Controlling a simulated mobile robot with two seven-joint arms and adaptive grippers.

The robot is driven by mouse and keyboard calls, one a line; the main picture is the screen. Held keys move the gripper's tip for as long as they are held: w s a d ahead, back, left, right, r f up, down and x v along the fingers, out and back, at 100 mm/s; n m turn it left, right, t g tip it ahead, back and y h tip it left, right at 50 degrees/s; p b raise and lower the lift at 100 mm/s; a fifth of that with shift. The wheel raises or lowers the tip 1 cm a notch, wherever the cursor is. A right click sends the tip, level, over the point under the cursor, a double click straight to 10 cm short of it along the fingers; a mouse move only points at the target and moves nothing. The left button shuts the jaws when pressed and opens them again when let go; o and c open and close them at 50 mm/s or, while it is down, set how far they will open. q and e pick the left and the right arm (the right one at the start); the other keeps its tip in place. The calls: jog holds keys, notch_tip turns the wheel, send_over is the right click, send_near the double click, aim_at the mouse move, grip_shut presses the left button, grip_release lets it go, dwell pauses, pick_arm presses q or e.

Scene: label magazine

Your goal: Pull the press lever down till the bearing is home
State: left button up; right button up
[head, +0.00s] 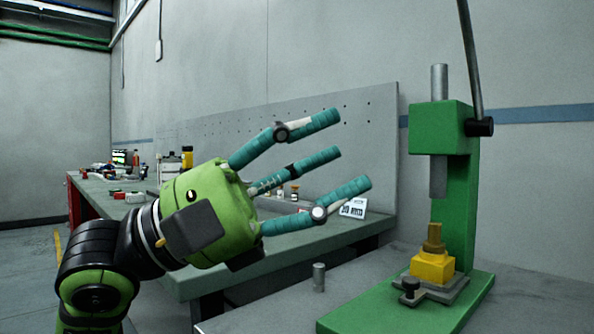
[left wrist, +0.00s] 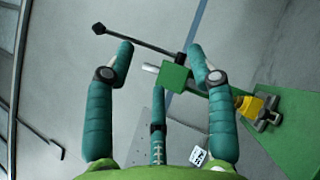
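The green press (head: 440,128) stands at the right in the head view, its grey ram (head: 438,176) raised above a brass-coloured bearing piece (head: 433,238) on a yellow block (head: 432,266). A gap shows between ram and bearing. The dark press lever (head: 470,60) points up from its pivot, and its top is cut off. My left gripper (head: 335,150) is open and empty, left of the press and apart from the lever. In the left wrist view the lever (left wrist: 145,42) lies beyond the open fingers, with its knob (left wrist: 99,29) visible. My right gripper is not in view.
A small grey cylinder (head: 318,277) stands on the table left of the press base (head: 400,308). A long green workbench (head: 300,238) with several small items and a white sign (head: 353,207) runs behind my left gripper. A pegboard (head: 250,122) backs it.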

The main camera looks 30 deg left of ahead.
pick_arm(q)
jog(key=shift+v, duration=1.4)
